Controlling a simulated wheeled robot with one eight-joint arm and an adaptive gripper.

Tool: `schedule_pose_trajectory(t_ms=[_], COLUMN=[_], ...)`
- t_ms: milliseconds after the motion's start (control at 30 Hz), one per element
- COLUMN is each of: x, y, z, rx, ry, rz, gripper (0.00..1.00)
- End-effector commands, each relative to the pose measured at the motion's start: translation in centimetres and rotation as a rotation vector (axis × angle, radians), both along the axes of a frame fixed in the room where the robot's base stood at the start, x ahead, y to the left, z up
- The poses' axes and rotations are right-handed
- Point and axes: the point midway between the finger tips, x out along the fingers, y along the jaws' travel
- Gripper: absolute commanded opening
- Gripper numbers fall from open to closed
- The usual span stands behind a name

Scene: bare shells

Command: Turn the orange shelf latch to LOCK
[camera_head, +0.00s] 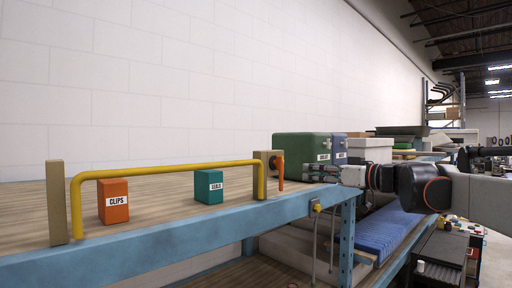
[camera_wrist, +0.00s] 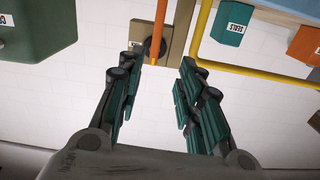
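The orange latch handle (camera_head: 280,172) hangs on a dark round pivot on the tan wooden post (camera_head: 261,156) at the right end of the shelf. In the wrist view, the orange handle (camera_wrist: 159,28) lies across the dark pivot on the tan post (camera_wrist: 178,42). My gripper (camera_head: 298,169) reaches in from the right, close to the latch. In the wrist view, my gripper (camera_wrist: 161,62) is open, with its two fingers apart and the handle's end between and just beyond the tips. Nothing is held. No LOCK marking is legible.
A yellow rail (camera_head: 165,170) runs along the shelf front. Behind it stand an orange CLIPS box (camera_head: 113,203) and a teal box (camera_head: 209,187). A green box (camera_head: 300,146) stands just behind my gripper. The blue shelf edge (camera_head: 150,245) runs below.

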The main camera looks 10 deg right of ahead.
Motion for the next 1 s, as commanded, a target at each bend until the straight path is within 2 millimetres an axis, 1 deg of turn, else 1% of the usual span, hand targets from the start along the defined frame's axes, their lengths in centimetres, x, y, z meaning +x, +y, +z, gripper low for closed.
schedule_pose_trajectory(t_ms=[33,100,167,267,367,800,1000], x=[0.1,0.2,0.3,0.9,2.0,8.8,10.7], y=[-0.8,-1.3,-1.3,-0.9,0.0,5.0,6.3], z=[1.0,1.5,1.6,1.5,1.5,1.6,1.5], rx=[-0.012,-0.028,-0.033,-0.036,-0.035,-0.034,-0.034], ry=[-0.024,-0.047,-0.056,-0.060,-0.059,-0.057,-0.057], rz=[-0.004,-0.004,-0.004,-0.002,-0.001,-0.002,-0.003], gripper=[0.33,0.33,0.33,0.33,0.33,0.33,0.33])
